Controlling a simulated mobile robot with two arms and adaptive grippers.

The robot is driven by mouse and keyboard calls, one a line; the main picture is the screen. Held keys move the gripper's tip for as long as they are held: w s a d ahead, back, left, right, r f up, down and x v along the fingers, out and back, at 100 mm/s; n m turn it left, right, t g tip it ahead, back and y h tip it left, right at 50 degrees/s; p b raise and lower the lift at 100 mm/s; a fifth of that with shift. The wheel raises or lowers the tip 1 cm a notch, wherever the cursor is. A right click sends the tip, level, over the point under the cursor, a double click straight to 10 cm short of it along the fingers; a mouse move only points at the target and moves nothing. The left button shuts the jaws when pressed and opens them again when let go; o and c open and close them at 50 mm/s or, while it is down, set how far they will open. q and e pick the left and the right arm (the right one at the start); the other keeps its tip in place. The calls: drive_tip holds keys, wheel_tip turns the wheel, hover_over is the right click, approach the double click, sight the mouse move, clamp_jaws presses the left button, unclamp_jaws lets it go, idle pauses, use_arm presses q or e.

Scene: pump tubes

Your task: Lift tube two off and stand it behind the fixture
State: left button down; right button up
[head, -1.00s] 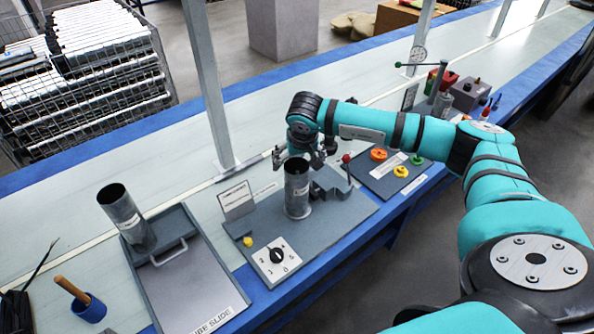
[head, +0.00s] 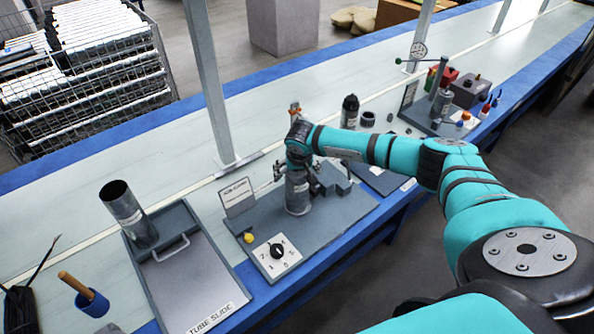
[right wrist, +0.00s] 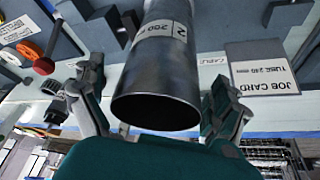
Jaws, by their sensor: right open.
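Tube two, a grey metal cylinder (head: 297,197), stands upright on the fixture's dark grey base plate (head: 335,222). In the right wrist view tube two (right wrist: 160,85) shows its white label with "2" and "200" and its dark open end. My right gripper (head: 298,172) is at the tube's upper part, its wrist hiding the top. In the right wrist view the open fingers (right wrist: 155,92) are on either side of the tube, with a gap visible at each side. Grey fixture blocks (head: 334,180) stand right beside the tube. My left gripper is not in view.
Another tube (head: 128,212) stands tilted at the tube slide tray (head: 190,275). A job card (head: 237,197) stands left of tube two. A dial (head: 277,250) is at the front. The pale bench (head: 150,150) behind the fixture is mostly clear, apart from a grey post (head: 210,90).

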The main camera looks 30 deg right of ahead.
drive_tip(key=c, duration=1.5)
drive_tip(key=o, duration=0.8)
drive_tip(key=c, duration=0.7)
drive_tip(key=shift+w+r+p, duration=0.1)
drive_tip(key=shift+r+p, duration=0.25)
drive_tip(key=shift+r, duration=0.4)
drive_tip(key=shift+r+p, duration=5.85)
drive_tip(key=shift+r, duration=3.7)
